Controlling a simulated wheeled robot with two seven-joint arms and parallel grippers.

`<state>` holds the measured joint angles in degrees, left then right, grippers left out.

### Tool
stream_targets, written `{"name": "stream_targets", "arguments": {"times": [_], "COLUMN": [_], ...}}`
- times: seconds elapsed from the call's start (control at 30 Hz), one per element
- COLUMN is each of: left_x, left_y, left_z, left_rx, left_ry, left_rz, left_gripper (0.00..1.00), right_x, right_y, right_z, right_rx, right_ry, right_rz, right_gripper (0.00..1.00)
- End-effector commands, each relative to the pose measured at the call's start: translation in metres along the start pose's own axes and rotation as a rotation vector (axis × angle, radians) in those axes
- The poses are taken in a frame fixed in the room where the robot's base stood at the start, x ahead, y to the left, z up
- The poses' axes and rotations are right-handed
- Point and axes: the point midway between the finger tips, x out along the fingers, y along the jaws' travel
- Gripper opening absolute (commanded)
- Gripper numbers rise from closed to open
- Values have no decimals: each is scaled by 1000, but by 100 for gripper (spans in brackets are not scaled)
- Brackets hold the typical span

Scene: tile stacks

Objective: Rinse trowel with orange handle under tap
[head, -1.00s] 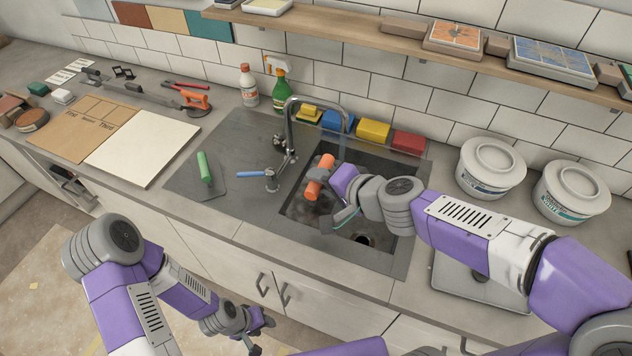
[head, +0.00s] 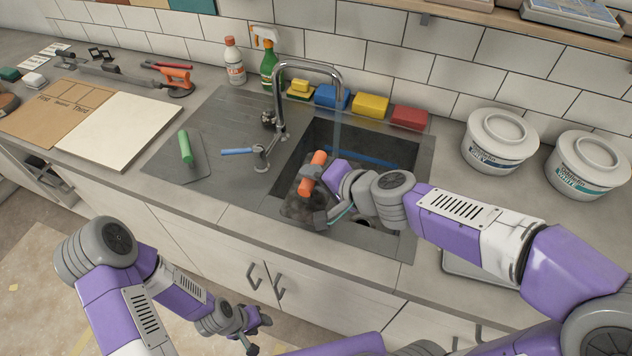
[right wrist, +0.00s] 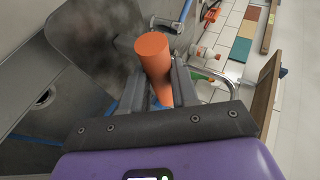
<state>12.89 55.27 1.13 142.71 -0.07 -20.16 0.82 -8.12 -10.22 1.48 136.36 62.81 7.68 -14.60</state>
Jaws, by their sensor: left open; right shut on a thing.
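The trowel's orange handle (head: 312,172) is in my right gripper (head: 320,182), which is shut on it over the sink (head: 375,140). The handle also fills the jaws in the right wrist view (right wrist: 154,62). The trowel's grey plate (right wrist: 95,40) carries dark smudges; in the head view it is partly hidden by handle and gripper. The tap (head: 279,105) arches over the basin, and a faint water stream (head: 338,128) falls from its spout behind the gripper. Its lever has a blue handle (head: 238,151). My left gripper (head: 250,332) is open and empty, low in front of the cabinets.
A green-handled trowel (head: 186,148) lies on the left drainboard. Two bottles, a white one (head: 234,62) and a green spray one (head: 267,68), and coloured sponges (head: 370,106) stand behind the sink. Two white buckets (head: 499,140) stand right. A pale board (head: 118,138) lies left.

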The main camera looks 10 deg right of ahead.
Motion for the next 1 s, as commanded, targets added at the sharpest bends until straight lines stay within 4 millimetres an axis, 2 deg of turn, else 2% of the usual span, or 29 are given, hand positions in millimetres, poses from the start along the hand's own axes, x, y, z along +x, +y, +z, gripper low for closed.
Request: {"name": "stream_targets", "arguments": {"times": [1.0], "left_x": [7], "left_y": [-2], "left_z": [0], "left_rx": [0], "left_ry": [0], "left_rz": [0], "left_gripper": [43], "right_x": [49], "right_y": [12], "right_z": [-83], "right_rx": [2], "right_ry": [2], "right_rz": [0], "right_gripper": [0]}}
